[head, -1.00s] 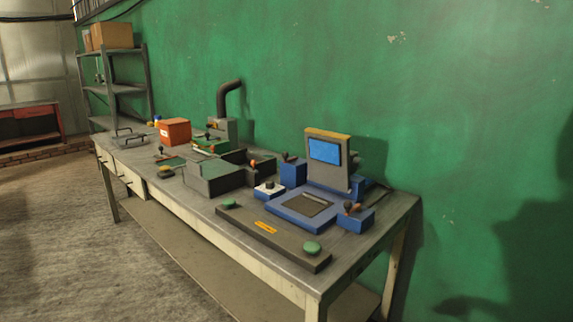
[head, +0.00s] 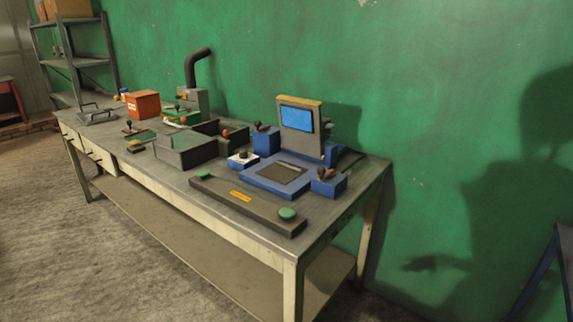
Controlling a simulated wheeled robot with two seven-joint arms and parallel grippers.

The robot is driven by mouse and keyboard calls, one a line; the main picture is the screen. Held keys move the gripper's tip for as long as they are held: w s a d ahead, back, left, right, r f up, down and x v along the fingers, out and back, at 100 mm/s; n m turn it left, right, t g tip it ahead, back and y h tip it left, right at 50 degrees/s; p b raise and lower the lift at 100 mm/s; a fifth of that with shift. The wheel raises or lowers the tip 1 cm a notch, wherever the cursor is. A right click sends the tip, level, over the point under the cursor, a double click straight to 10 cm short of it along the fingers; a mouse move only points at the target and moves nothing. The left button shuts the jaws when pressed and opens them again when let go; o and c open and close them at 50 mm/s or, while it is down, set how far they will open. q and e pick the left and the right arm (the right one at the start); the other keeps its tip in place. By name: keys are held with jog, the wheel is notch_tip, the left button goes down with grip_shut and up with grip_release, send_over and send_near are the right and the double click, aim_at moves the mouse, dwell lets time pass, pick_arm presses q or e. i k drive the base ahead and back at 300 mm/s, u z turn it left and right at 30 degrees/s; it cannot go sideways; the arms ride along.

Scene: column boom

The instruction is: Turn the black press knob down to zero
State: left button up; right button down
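A blue press-like machine (head: 282,176) with an upright grey panel and a blue screen (head: 296,119) stands on the right part of the workbench. A small black knob (head: 243,154) sits on a white-topped blue box at the machine's left front corner. It looks like the press knob, but its pointer and scale are too small to read. Dark handles with orange parts stand on blue blocks behind the base (head: 264,127) and at its right (head: 327,173). Neither of my grippers is in view.
The workbench (head: 217,217) runs along a green wall. A dark bar with two green buttons (head: 247,203) lies along its front edge. Grey bins (head: 185,152) and an orange box (head: 142,104) stand left. The floor (head: 60,250) in front is clear. A blue frame (head: 540,270) shows at right.

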aim_at(242, 153)
jog(key=k, duration=1.05)
jog(key=u, duration=1.15)
jog(key=i, duration=1.85)
jog(key=z, duration=0.4)
